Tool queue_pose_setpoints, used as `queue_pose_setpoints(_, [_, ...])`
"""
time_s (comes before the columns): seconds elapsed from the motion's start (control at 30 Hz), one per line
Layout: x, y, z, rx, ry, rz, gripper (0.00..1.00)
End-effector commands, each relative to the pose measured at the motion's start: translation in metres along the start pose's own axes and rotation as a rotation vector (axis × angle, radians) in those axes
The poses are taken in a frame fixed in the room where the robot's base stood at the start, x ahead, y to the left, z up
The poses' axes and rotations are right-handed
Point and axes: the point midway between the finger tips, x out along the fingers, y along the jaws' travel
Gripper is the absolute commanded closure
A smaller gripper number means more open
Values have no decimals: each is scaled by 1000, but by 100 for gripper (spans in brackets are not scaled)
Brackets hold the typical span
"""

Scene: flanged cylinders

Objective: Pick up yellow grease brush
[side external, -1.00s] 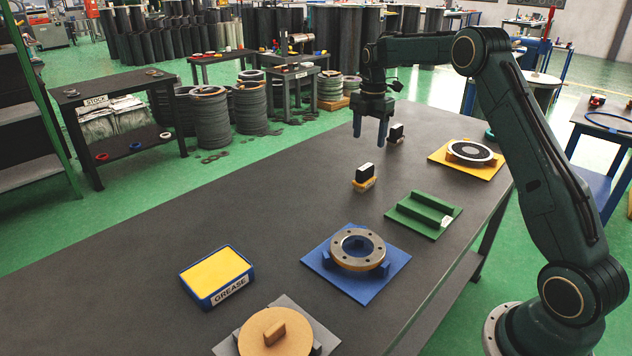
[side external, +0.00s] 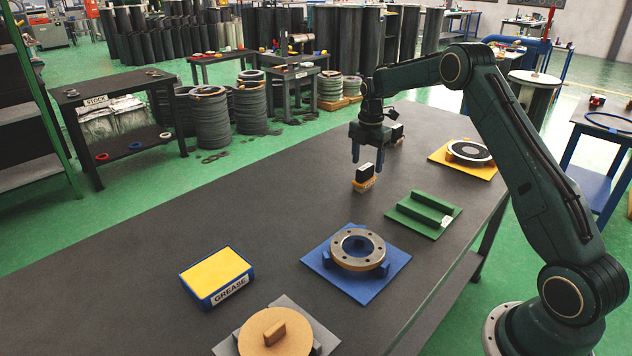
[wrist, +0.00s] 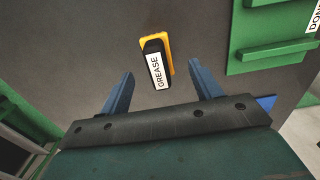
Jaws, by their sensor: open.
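The yellow grease brush (side external: 364,178) stands on the dark table, with a black grip on top and a yellow base. In the wrist view the brush (wrist: 157,62) shows its black top with a white GREASE label, a little beyond the fingertips and between their lines. My gripper (side external: 369,156) is open and points down, just above and close to the brush in the side view. In the wrist view my gripper's two blue fingers (wrist: 160,78) are spread wide with nothing between them. I cannot tell the exact height gap.
A second black-topped block (side external: 396,131) stands behind my gripper. A green ridged fixture (side external: 424,214) lies to the right, a blue plate with a flanged ring (side external: 357,249) in front. The GREASE tray (side external: 217,276) is at front left. The table's left middle is clear.

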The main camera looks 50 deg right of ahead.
Motion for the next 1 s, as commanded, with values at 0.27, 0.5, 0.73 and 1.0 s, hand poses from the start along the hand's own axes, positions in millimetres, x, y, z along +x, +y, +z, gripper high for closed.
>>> queue_pose_setpoints(0.27, [12,0,0,0,0,1,36])
queue_pose_setpoints(0.5, [19,0,0,0,0,-1,36])
queue_pose_setpoints(0.73, [44,2,-2,0,1,-3,36])
queue_pose_setpoints(1.0, [63,3,-1,0,0,1,36])
